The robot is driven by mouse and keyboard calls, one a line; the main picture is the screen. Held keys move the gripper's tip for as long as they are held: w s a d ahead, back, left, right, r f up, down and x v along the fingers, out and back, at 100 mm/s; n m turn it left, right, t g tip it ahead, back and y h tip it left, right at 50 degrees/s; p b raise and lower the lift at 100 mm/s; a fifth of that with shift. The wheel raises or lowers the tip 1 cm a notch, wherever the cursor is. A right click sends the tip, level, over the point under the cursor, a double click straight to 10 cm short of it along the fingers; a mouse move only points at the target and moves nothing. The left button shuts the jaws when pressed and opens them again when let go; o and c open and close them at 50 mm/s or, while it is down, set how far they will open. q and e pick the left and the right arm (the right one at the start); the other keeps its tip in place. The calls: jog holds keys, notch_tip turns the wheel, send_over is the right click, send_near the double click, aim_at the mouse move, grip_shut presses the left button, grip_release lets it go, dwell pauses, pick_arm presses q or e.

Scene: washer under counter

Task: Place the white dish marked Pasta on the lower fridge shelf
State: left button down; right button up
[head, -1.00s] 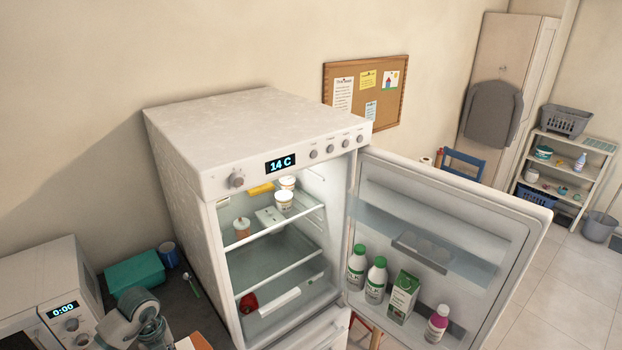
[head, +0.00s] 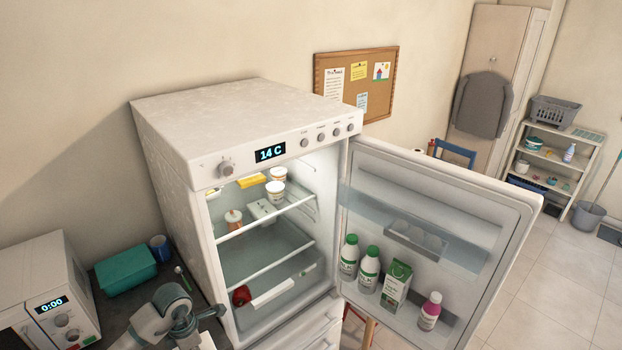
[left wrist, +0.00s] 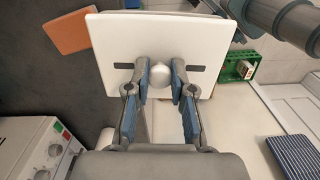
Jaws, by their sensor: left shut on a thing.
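In the left wrist view my left gripper (left wrist: 159,74) is shut on the round knob of a white, square-looking dish (left wrist: 115,38). The dish hangs in front of the fingers, and no Pasta marking shows. In the head view my left arm is at the bottom left, before the fridge; the dish cannot be made out there. The fridge (head: 165,150) stands open. Its lower shelf (head: 275,265) is glass and looks empty. The upper shelf (head: 245,228) holds several small tubs and a white box. My right gripper is not in view.
The open fridge door (head: 455,215) carries bottles and a carton (head: 396,285) and extends to the right. A red item (head: 241,295) lies below the lower shelf. A microwave (head: 50,290), teal box (head: 126,269) and blue mug (head: 159,247) stand on the counter at left.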

pick_arm(q)
jog(key=d+m, duration=0.1)
jog(key=m, duration=0.2)
jog(key=d+m, duration=0.1)
jog(key=m, duration=0.1)
jog(key=d+f+m, duration=0.1)
jog(key=d+m, duration=0.1)
jog(key=m, duration=0.1)
jog(key=shift+w+d+m+b, duration=0.1)
jog(key=shift+w+m+b, duration=0.1)
jog(key=shift+m+b, duration=0.15)
jog(key=d+f+m+b, duration=0.1)
jog(key=d+m, duration=0.5)
jog(key=m, duration=1)
jog(key=shift+w+f, duration=0.15)
jog(key=shift+f, duration=0.2)
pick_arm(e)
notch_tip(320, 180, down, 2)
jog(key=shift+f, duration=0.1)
